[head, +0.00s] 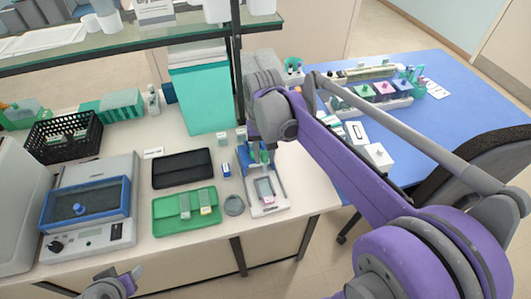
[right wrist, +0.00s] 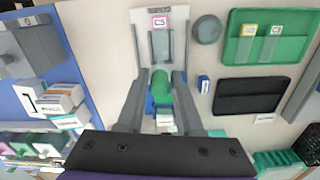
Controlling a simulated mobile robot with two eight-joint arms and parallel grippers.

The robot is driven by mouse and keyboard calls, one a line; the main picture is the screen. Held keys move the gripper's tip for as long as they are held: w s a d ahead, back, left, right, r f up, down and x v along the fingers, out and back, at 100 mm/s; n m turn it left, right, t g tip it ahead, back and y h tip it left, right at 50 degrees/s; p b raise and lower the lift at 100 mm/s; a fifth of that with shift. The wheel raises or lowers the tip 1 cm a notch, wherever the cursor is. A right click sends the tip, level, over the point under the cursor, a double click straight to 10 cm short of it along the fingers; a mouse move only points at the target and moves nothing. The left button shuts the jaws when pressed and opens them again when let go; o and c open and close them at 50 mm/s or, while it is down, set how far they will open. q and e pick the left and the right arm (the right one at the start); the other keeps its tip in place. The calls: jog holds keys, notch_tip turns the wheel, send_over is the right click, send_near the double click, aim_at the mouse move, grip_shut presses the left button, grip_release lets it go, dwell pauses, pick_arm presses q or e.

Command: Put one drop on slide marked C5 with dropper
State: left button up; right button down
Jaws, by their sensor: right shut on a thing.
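The slide marked C5 (right wrist: 160,38) has a pink label and lies on a pale holder (right wrist: 140,16); in the head view the slide (head: 265,188) lies near the bench's front edge. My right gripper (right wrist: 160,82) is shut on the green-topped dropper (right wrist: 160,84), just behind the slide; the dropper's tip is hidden. In the head view the right gripper (head: 260,158) is partly covered by my arm. My left gripper (head: 122,282) shows only in part at the bottom left, away from the slide; its jaws are unclear.
A green tray (head: 160,222) with two slides lies left of the holder. A round grey disc (head: 234,206) sits between them. A black case (head: 182,168) lies behind the tray. A blue-topped device (head: 88,210) stands further left. A blue table (head: 450,110) with racks is at right.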

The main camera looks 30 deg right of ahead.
aim_at(264, 171)
jog(key=shift+s+a+f+b, duration=0.15)
jog(key=shift+f+b, duration=0.15)
jog(key=shift+f, duration=0.45)
pick_arm(q)
jog(key=shift+s+a+f+b, duration=0.1)
jog(key=shift+s+f+b, duration=0.45)
jog(key=shift+f, duration=0.45)
jog(key=shift+s+f+b, duration=0.45)
jog(key=shift+s+f, duration=0.2)
jog(key=shift+f, duration=0.35)
pick_arm(e)
jog(key=shift+f, duration=2.25)
pick_arm(q)
jog(key=shift+s+f, duration=0.15)
jog(key=shift+f, duration=0.25)
pick_arm(e)
jog(key=shift+f, duration=0.5)
jog(key=shift+r+p, duration=1.35)
jog(key=shift+r, duration=2.25)
pick_arm(q)
jog(key=w+r, duration=0.1)
jog(key=r, duration=0.2)
jog(key=w+r, duration=0.1)
jog(key=shift+w+r, duration=0.35)
jog(key=shift+s, duration=0.15)
pick_arm(e)
jog(key=shift+f, duration=0.1)
